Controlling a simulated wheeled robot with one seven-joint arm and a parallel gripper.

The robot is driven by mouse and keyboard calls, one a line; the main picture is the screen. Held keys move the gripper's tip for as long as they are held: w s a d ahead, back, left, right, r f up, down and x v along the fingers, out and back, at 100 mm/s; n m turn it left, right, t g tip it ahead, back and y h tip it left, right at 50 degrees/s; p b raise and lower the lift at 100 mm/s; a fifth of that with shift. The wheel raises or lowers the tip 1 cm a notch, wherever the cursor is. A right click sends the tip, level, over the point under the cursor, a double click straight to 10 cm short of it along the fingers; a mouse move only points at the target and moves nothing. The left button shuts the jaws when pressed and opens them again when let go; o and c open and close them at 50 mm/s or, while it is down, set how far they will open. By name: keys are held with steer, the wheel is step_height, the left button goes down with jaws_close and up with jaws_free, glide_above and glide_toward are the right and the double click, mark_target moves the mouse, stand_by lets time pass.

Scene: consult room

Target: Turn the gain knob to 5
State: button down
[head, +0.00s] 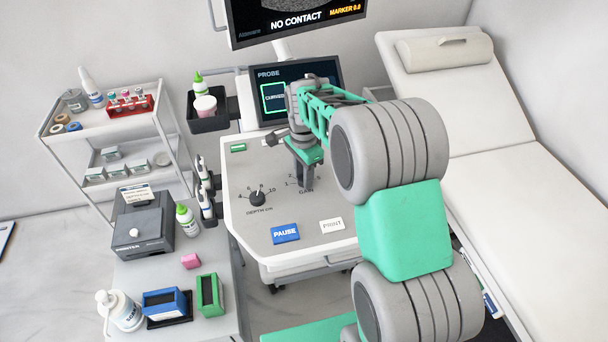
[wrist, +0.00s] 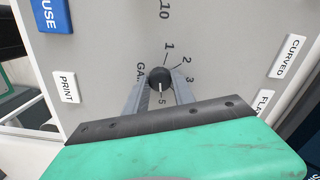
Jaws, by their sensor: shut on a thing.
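The gain knob (wrist: 160,76) is small, round and dark, set in the grey console panel. In the wrist view its white pointer mark faces down the picture, at the 5 or very close to it. The numbers 1, 2, 3 and 5 show around it; the 4 is not visible and the GAIN label is partly covered by a finger. My gripper (wrist: 160,84) is shut on the knob, one finger on each side. In the head view my gripper (head: 305,182) points down at the panel and hides the knob.
The depth knob (head: 257,198), the blue PAUSE button (head: 285,233) and the white PRINT button (head: 332,225) lie left of and in front of my gripper. The probe screen (head: 298,88) stands behind. The exam couch (head: 540,200) is at the right.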

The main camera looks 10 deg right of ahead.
stand_by(0.3)
steer(key=c, duration=1.1)
jaws_free()
steer(key=shift+o, duration=0.2)
step_height(320, 180, up, 8)
steer(key=shift+f+b, duration=0.1)
steer(key=shift+b, duration=0.4)
steer(key=s+r+n+t, duration=0.1)
steer(key=s+n+t, duration=0.2)
steer(key=s+n, duration=1.1)
steer(key=s, duration=0.6)
